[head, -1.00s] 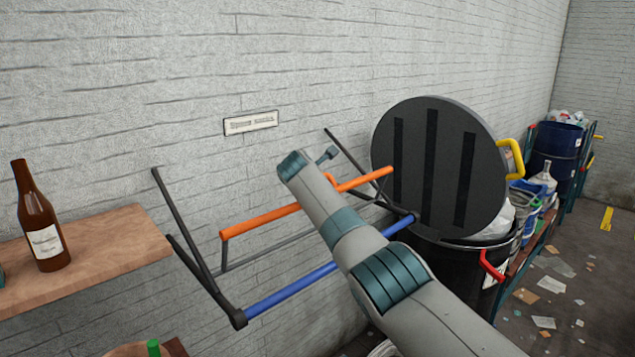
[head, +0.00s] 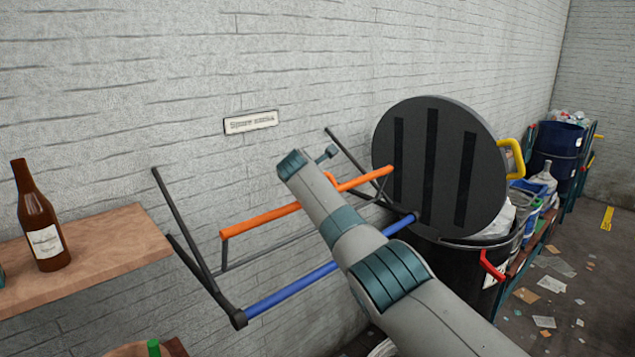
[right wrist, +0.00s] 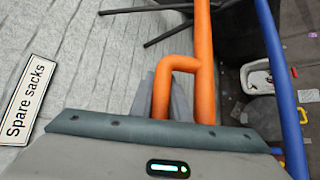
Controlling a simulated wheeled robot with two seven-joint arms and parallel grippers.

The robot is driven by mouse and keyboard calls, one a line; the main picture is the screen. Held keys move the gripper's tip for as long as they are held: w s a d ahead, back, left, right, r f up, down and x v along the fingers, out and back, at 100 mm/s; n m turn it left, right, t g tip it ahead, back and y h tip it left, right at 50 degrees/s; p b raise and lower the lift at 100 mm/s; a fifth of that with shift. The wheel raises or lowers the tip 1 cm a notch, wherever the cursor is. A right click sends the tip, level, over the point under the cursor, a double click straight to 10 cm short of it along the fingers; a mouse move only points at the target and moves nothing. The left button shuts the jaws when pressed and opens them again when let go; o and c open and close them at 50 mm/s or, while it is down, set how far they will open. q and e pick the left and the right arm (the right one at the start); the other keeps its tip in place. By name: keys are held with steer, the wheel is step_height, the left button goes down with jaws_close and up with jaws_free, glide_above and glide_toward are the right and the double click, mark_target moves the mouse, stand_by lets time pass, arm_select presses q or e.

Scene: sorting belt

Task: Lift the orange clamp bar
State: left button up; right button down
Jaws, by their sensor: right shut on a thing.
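The orange clamp bar (head: 260,219) spans the dark frame on the brick wall, above a blue bar (head: 290,291). In the head view my right arm crosses in front of its middle and hides my right gripper. In the right wrist view the orange bar (right wrist: 203,30) runs up the picture, and its bent handle (right wrist: 178,64) comes down into my right gripper (right wrist: 163,96), which is shut on it. The fingertips are mostly hidden. The blue bar (right wrist: 278,70) passes to the right, apart from the gripper. My left gripper is not in view.
A wooden shelf (head: 100,250) with a brown bottle (head: 40,220) is at the left. A black bin (head: 455,275) with its round lid (head: 435,165) raised stands right of the frame. A "Spare sacks" sign (head: 250,122) is on the wall. Litter lies on the floor at right.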

steer(key=shift+s+a+f, duration=0.1)
steer(key=shift+a+f, duration=0.05)
steer(key=shift+f, duration=0.35)
steer(key=c, duration=2)
jaws_free()
steer(key=shift+a, duration=0.1)
steer(key=shift+s+a+r+p, duration=0.25)
steer(key=shift+s+a+r, duration=0.35)
steer(key=shift+s+r, duration=0.45)
steer(key=shift+s+a+r+p, duration=0.25)
steer(key=shift+s+a+r, duration=0.3)
steer(key=shift+s+r, duration=0.5)
steer(key=shift+s+a+r+p, duration=0.25)
steer(key=shift+s+a+r, duration=0.35)
steer(key=shift+s+r, duration=0.45)
steer(key=shift+v, duration=1.05)
steer(key=shift+s+a+r, duration=0.5)
steer(key=shift+s+r, duration=0.4)
steer(key=shift+s+a+r, duration=0.55)
steer(key=shift+s+r, duration=0.35)
steer(key=shift+s, duration=0.05)
steer(key=shift+s+a+r, duration=0.5)
steer(key=shift+s+r, duration=0.4)
